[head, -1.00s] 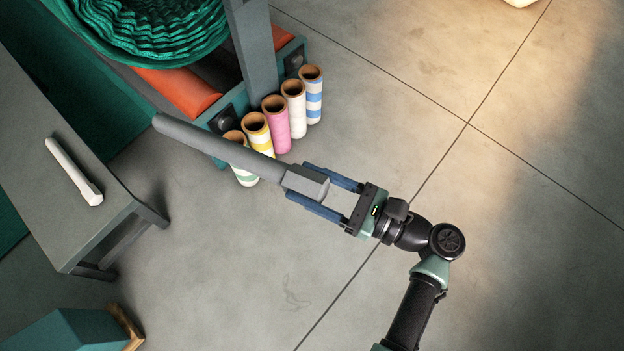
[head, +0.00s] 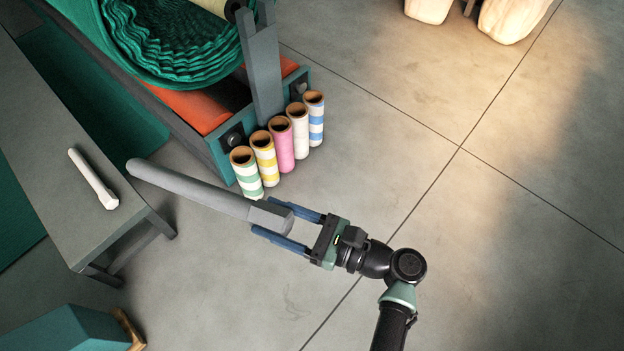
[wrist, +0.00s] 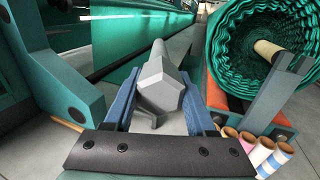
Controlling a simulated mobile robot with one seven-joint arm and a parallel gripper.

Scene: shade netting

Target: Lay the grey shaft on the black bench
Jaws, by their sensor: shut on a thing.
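The grey shaft (head: 195,190) is a long round bar with a thicker faceted end. My gripper (head: 277,228) is shut on that faceted end and holds the shaft above the floor, its far tip pointing left toward the bench. In the wrist view the faceted end (wrist: 160,88) sits between the blue fingers of my gripper (wrist: 160,105), and the shaft runs away ahead. The black bench (head: 62,195), dark grey in the picture, stands at the left. The shaft's far tip is near the bench's right edge in the head view; I cannot tell whether it overlaps the top.
A smaller pale shaft (head: 92,178) lies on the bench. Several striped and plain tubes (head: 280,145) stand beside the teal machine frame (head: 222,150) with its green netting roll (head: 165,45). A teal box (head: 75,330) is at lower left. Open floor (head: 480,240) lies to the right.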

